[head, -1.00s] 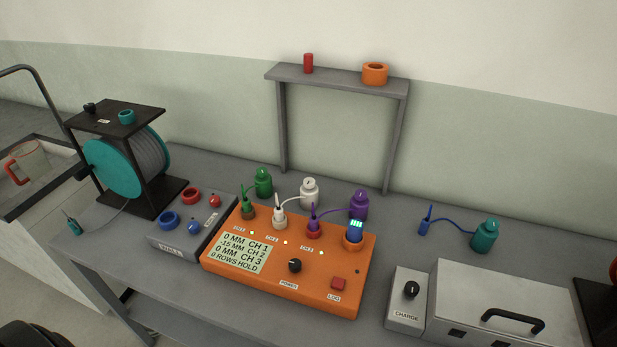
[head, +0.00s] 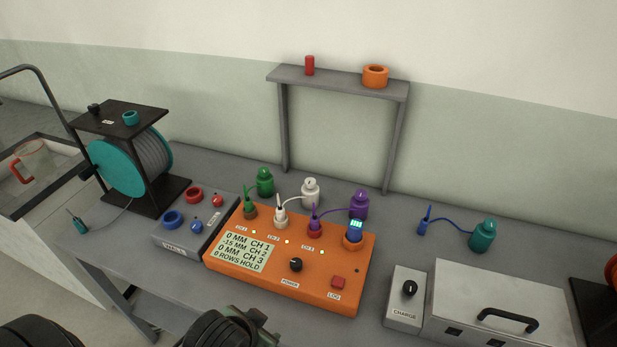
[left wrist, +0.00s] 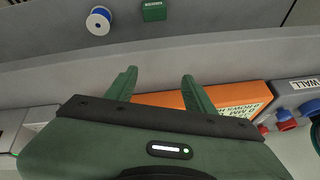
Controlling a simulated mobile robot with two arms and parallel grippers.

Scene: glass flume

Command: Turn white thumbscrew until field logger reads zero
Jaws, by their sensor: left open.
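The orange field logger (head: 330,287) sits on the grey bench. Its display (head: 246,252) reads 0 MM CH 1, -15 MM CH 2, 0 MM CH 3, 0 ROWS HOLD. The white sensor pot (head: 310,193) stands behind it, with a small white thumbscrew (head: 309,183) on top. Its cable runs to a white plug (head: 281,219) in the logger's CH 2 socket. My left gripper (left wrist: 158,80) is open and empty, its green fingers apart near the logger's edge (left wrist: 225,95) in the left wrist view. In the head view only my dark arm and a green part show at the bottom edge. My right gripper is not in view.
Green (head: 265,183) and purple (head: 360,206) pots flank the white one. A grey box with red and blue rings (head: 165,246) is left of the logger; a charge box (head: 404,312) and metal case (head: 500,285) are right. A shelf frame (head: 338,82) stands behind.

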